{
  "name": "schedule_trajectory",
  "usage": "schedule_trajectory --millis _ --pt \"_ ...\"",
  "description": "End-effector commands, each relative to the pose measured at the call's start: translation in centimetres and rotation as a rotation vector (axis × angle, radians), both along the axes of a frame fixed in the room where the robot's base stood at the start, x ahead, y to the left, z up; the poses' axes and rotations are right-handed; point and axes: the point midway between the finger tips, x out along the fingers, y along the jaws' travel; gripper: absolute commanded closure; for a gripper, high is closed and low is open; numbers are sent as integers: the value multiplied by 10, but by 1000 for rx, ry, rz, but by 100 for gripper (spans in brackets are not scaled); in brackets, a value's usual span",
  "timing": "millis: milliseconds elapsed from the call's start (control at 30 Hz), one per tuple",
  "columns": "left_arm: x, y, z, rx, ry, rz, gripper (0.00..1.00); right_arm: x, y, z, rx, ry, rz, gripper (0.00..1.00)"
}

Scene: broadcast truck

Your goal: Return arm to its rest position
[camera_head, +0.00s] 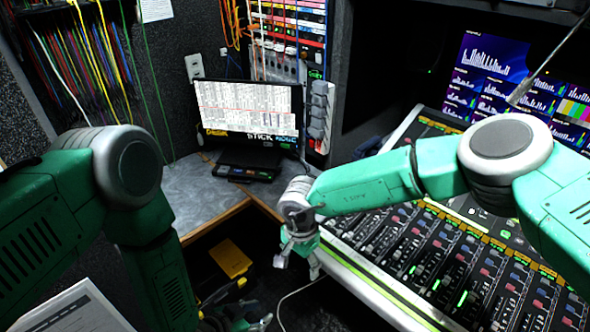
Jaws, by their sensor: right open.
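My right arm (365,187) is green with white joints. It reaches in from the right across the mixing console (440,250), bent at the elbow. My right gripper (297,266) points down off the console's left front edge, open, with nothing between its fingers. My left arm (160,265) hangs down at the left, bent at its white joint. My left gripper (240,318) is low at the bottom edge, dark and partly cut off, so its jaws are unclear.
A monitor (248,108) stands on the grey corner desk (200,200) behind a black box (247,172). A yellow object (230,258) lies below the desk. Coloured cables (95,55) hang at the left. White papers (70,310) show at bottom left. A screen wall (510,85) is behind the console.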

Motion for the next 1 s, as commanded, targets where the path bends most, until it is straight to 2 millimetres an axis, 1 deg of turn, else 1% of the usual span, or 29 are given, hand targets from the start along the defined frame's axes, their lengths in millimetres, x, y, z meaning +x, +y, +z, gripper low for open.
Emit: schedule_trajectory --millis 67,100,367,567,667,767,867,900,967,1000 --pt "0 0 0 0 0 0 69 0 0 0 -1 -1 0 33" --pt "-2 4 -5 6 11 7 69 -2 -5 -8 -19 -16 15 33" --pt "-16 25 -30 42 97 57 69 -14 -31 -49 -118 -109 107 33" --pt "-37 50 -54 84 185 120 69 -34 -61 -86 -196 -209 220 33" --pt "-50 65 -68 110 245 161 69 -47 -80 -109 -226 -259 295 33" --pt "-67 86 -87 143 322 218 69 -66 -105 -138 -247 -303 393 33" --pt "-92 112 -110 186 421 297 69 -100 -139 -172 -244 -327 522 33" --pt "-104 123 -119 206 467 334 69 -117 -155 -185 -233 -325 575 33" --pt "-122 140 -129 234 531 394 69 -147 -179 -201 -206 -305 646 33" --pt "-135 150 -135 252 573 430 69 -168 -194 -209 -184 -283 685 33"
